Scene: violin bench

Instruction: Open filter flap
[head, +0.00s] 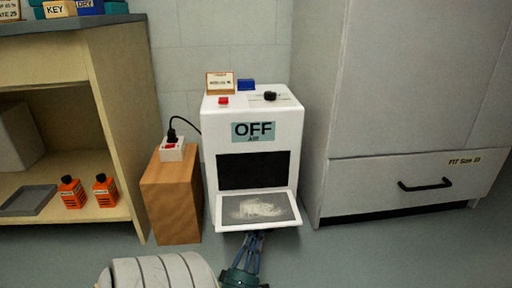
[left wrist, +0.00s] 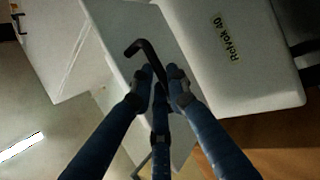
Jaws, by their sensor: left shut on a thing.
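The white air machine (head: 210,150) stands on the floor in the middle of the head view, with an "OFF AIR" label on its front. Its filter flap (head: 228,226) is tilted down and outward below a dark opening (head: 253,170). A pale dusty patch lies on the flap's grey inner face. My left gripper (head: 250,238) is just below the flap's front edge. In the left wrist view its fingers (left wrist: 160,80) are shut on a dark bent handle (left wrist: 143,46) on the flap's outer side. The handle is hidden in the head view. My right gripper is not in view.
A wooden block (head: 172,200) with a power socket (head: 172,152) and plugged cord stands left of the machine. A shelf (head: 115,213) holds orange bottles (head: 72,192) and a grey tray (head: 28,201). A tall cabinet (head: 345,172) stands close at the right. The floor in front is partly clear.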

